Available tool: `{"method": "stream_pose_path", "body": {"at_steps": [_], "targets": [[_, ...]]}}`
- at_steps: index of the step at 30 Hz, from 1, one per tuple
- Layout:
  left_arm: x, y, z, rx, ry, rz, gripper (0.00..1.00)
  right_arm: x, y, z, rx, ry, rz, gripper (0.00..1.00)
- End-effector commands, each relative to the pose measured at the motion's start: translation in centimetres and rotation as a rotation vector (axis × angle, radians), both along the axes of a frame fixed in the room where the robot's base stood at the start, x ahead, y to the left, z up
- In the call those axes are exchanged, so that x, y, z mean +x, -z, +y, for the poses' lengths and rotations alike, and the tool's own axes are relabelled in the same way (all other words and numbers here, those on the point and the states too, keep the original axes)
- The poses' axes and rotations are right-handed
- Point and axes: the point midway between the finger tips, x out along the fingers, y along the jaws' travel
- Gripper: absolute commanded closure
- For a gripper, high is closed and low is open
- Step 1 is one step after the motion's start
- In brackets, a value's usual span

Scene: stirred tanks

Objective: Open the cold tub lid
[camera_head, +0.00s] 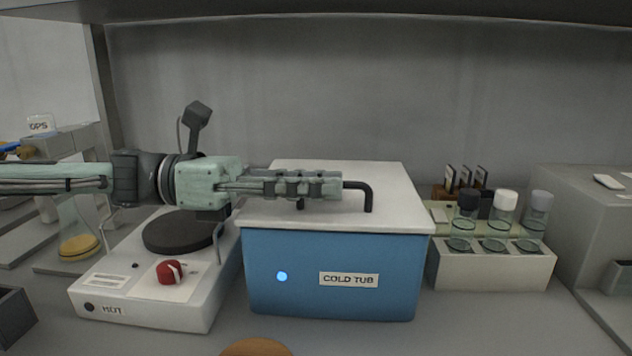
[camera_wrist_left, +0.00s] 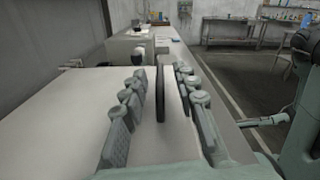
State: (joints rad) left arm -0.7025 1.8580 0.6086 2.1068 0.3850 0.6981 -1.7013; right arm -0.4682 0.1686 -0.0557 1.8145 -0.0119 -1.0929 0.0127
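The cold tub (camera_head: 300,260) is a blue box with a "COLD TUB" label and a lit blue dot on its front. Its white lid (camera_head: 395,200) lies flat and closed on top, and fills the lower left of the left wrist view (camera_wrist_left: 60,110). The lid's black bar handle (camera_head: 368,195) stands up from the lid. My left gripper (camera_head: 335,185) reaches in from the left, level above the lid. In the left wrist view its fingers are apart, with the handle (camera_wrist_left: 160,92) between them and gaps showing. The fingers hide part of the handle in the head view. My right gripper does not show.
A hot plate (camera_head: 140,310) with a red knob (camera_head: 170,271) stands left of the tub. A rack (camera_head: 490,268) with several capped glass vessels stands close on the right. An orange-brown round thing (camera_head: 255,348) is at the front edge. A shelf hangs overhead.

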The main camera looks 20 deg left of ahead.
Motion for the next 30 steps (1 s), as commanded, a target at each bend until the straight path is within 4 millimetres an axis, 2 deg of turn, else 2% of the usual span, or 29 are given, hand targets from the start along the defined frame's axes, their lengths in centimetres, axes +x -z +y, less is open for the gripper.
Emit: {"method": "stream_pose_path", "body": {"at_steps": [2, 9, 23, 30], "targets": [[0.0, 0.0, 0.0, 0.000, 0.000, 0.000, 0.71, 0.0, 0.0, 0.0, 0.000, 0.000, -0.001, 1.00], [0.0, 0.0, 0.0, 0.000, 0.000, 0.000, 0.99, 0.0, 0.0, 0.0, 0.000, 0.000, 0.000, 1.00], [0.0, -0.1, 0.1, -0.001, 0.000, 0.002, 1.00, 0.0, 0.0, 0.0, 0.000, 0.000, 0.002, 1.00], [0.2, -0.8, 1.1, -0.009, -0.004, 0.034, 1.00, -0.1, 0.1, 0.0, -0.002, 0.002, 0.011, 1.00]]}}
